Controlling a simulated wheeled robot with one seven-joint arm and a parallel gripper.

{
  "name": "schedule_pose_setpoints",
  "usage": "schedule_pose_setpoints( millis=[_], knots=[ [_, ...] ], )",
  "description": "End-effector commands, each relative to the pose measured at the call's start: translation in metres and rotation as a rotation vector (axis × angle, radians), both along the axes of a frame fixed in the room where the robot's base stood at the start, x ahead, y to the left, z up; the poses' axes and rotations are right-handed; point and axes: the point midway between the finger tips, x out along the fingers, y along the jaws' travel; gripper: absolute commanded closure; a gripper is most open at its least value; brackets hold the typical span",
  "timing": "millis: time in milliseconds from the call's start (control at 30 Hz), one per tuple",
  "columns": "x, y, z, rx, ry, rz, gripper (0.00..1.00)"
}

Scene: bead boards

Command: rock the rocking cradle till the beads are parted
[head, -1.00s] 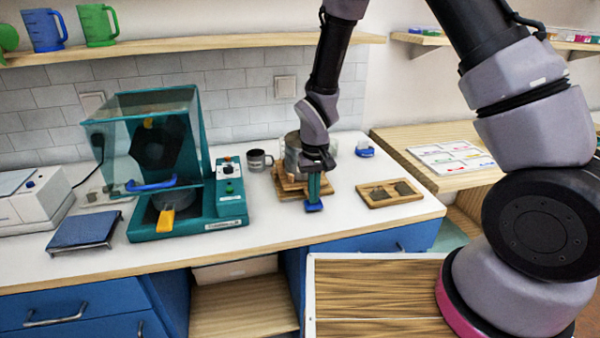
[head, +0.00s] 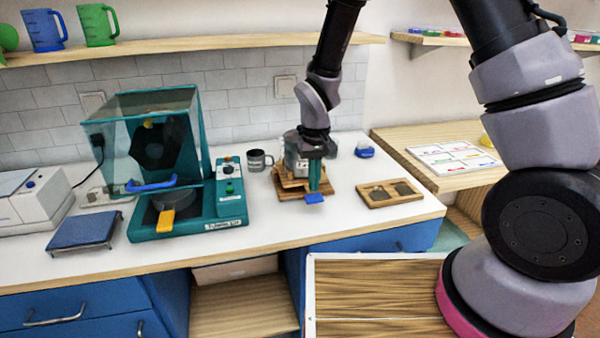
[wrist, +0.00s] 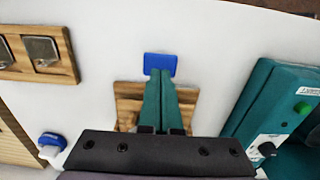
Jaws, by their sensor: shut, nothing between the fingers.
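The rocking cradle is a wooden piece (head: 286,182) on the white worktop, with a metal pan (head: 296,152) on it. A blue tab (head: 314,198) sticks out at its front. My gripper (head: 316,190) is over the cradle, its teal fingers shut and empty, with the tips at the blue tab. The wrist view shows the fingers (wrist: 162,80) together, ending at the tab (wrist: 160,62), with wood (wrist: 128,104) on both sides. I cannot tell whether the tips touch the tab. The beads are hidden behind my gripper and the pan.
A teal machine (head: 190,226) with a clear hood stands left of the cradle. A grey mug (head: 257,161) is behind-left.

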Motion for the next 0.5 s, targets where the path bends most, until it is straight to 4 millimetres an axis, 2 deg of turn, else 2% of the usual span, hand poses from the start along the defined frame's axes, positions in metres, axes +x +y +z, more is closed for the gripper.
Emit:
schedule_pose_setpoints(
  millis=[167,500],
  knots=[
    [0.000,0.000,-0.004,-0.001,0.001,0.000,1.00],
    [0.000,0.000,-0.027,-0.001,0.002,0.000,1.00]
  ],
)
